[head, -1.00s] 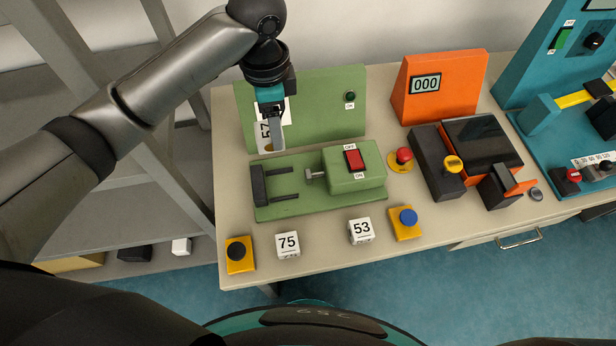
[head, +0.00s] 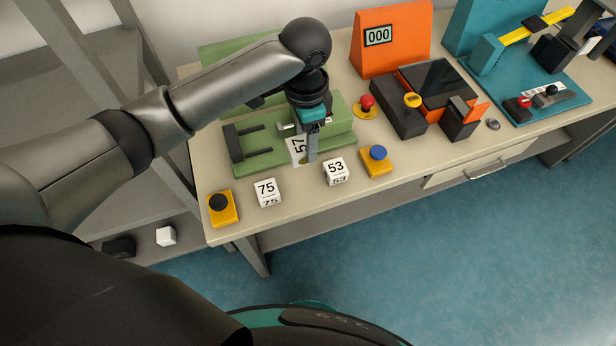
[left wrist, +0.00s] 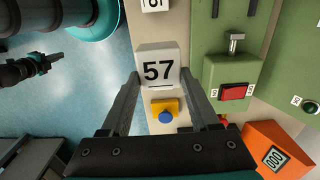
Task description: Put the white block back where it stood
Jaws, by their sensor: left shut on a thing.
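My left gripper (head: 311,156) is shut on a white block marked 57 (head: 297,151). In the left wrist view the block (left wrist: 157,68) sits between the two fingers. It is held above the front part of the table, in front of the green machine (head: 245,155). A white block marked 75 (head: 267,193) and one marked 53 (head: 336,172) stand at the table's front, apart from it. What looks like my right gripper (left wrist: 53,60) shows small at the left of the left wrist view, over the floor; its jaws are too small to read.
A yellow box with a black button (head: 222,209) and one with a blue button (head: 377,160) flank the standing blocks. An orange display unit (head: 392,38) and a teal machine (head: 540,85) stand to the right. Another white block (head: 166,236) lies on the lower shelf.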

